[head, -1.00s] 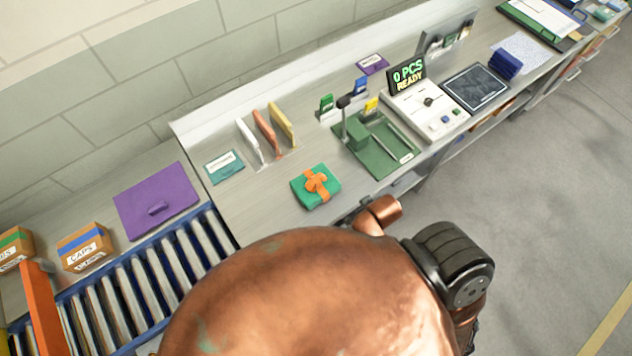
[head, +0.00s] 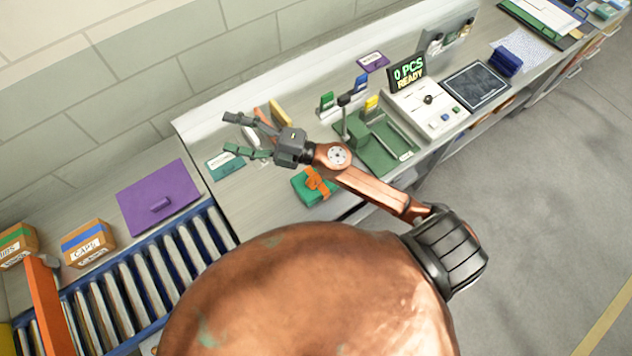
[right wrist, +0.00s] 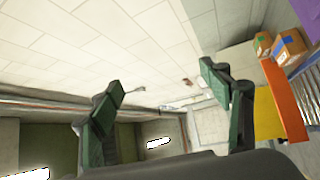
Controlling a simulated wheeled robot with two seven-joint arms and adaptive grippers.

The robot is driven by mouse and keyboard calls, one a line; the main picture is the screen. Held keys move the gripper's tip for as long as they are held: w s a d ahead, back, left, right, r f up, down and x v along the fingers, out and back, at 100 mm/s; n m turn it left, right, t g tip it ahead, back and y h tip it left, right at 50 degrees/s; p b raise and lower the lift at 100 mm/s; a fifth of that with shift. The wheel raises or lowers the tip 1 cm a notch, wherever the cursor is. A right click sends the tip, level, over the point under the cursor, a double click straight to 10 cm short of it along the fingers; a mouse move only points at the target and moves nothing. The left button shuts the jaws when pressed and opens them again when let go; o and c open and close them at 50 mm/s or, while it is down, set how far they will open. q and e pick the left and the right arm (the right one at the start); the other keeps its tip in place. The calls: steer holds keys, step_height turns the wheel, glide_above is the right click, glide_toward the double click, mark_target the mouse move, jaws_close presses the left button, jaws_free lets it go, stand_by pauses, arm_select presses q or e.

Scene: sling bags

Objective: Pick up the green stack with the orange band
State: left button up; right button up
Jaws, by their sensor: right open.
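The green stack with the orange band (head: 306,189) lies on the grey bench, in front of the green mat and the upright slabs. My right forearm passes over its upper right part and hides some of it. My right gripper (head: 233,135) is open and empty, above the bench to the upper left of the stack, with its fingers pointing left. In the right wrist view the two green-padded fingers (right wrist: 170,112) are wide apart with nothing between them. The stack is not in the right wrist view. My left gripper is not in view.
Upright slabs (head: 281,113) stand partly behind my right gripper. A green mat (head: 385,146) with a small post is right of the stack. A purple folder (head: 158,198) and boxes (head: 88,243) are left, beside a roller conveyor (head: 150,282). The bench's lower left is clear.

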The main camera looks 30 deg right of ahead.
steer(key=s+a+f+n+g+y, duration=0.1)
steer(key=s+a+f+n+g, duration=0.2)
steer(key=a+f+n+g, duration=0.15)
steer(key=n+g+h, duration=0.6)
steer(key=g+h, duration=0.3)
steer(key=h, duration=0.7)
glide_above(316, 176)
steer(key=shift+t, duration=0.25)
steer(key=f, duration=2.2)
steer(key=shift+a+f+p, duration=0.1)
steer(key=shift+a+p, duration=0.2)
steer(key=shift+p, duration=0.1)
steer(key=shift+d+f, duration=0.15)
steer(key=shift+f, duration=0.2)
steer(key=f+p, duration=0.1)
steer(key=f, duration=0.3)
steer(key=f+p, duration=0.1)
steer(key=f, duration=0.1)
steer(key=shift+d+p, duration=0.25)
steer(key=shift+p, duration=0.05)
steer(key=shift+f+n, duration=0.25)
steer(key=shift+f, duration=0.2)
